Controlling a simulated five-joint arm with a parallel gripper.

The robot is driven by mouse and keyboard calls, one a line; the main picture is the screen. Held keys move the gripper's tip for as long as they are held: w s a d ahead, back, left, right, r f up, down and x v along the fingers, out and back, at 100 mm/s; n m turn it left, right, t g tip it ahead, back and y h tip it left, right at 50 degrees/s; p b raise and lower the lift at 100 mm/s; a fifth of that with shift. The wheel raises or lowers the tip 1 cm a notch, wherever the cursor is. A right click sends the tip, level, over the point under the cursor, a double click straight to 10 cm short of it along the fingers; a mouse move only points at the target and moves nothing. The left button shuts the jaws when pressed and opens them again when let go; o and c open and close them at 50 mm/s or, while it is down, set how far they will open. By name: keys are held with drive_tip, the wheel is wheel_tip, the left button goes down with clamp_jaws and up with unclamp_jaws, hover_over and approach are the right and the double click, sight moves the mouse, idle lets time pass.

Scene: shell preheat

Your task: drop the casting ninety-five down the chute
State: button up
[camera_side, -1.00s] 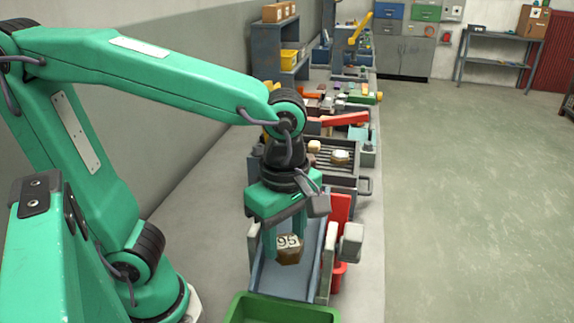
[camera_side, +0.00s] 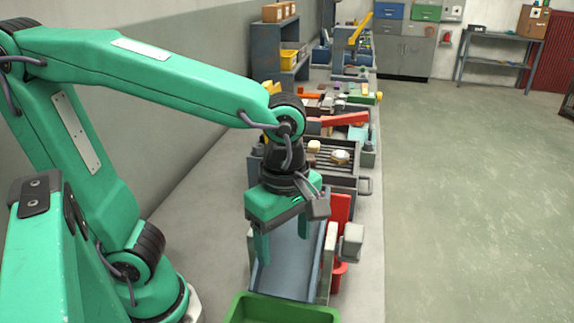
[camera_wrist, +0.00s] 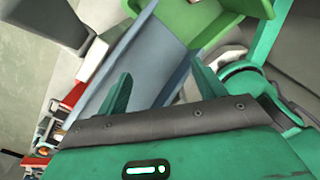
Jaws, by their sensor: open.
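My gripper (camera_side: 284,247) is open and empty over the chute (camera_side: 290,276), its two fingers apart and pointing down. In the wrist view the spread fingertips of my gripper (camera_wrist: 160,75) show against the blue-grey sloping bed of the chute (camera_wrist: 143,52). A green bin (camera_side: 284,299) stands at the chute's lower end; its edge also shows at the top of the wrist view (camera_wrist: 188,22). The casting ninety-five is not visible in either view now; the bin's floor is largely out of the side view.
Behind the chute, a dark grill tray (camera_side: 350,178) holds a few small pale pieces (camera_side: 340,157). A red part with a grey block (camera_side: 351,243) stands at the chute's right side. The bench left of the chute is clear.

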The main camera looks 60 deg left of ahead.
wheel_tip(320, 180, up, 8)
drive_tip(key=shift+f, duration=0.2)
idle(0.3)
drive_tip(key=shift+f, duration=0.15)
idle(1.1)
drive_tip(key=shift+f, duration=3.6)
drive_tip(key=shift+f, duration=0.1)
wheel_tip(320, 180, up, 14)
drive_tip(key=shift+w+a, duration=0.4)
drive_tip(key=shift+a, duration=0.05)
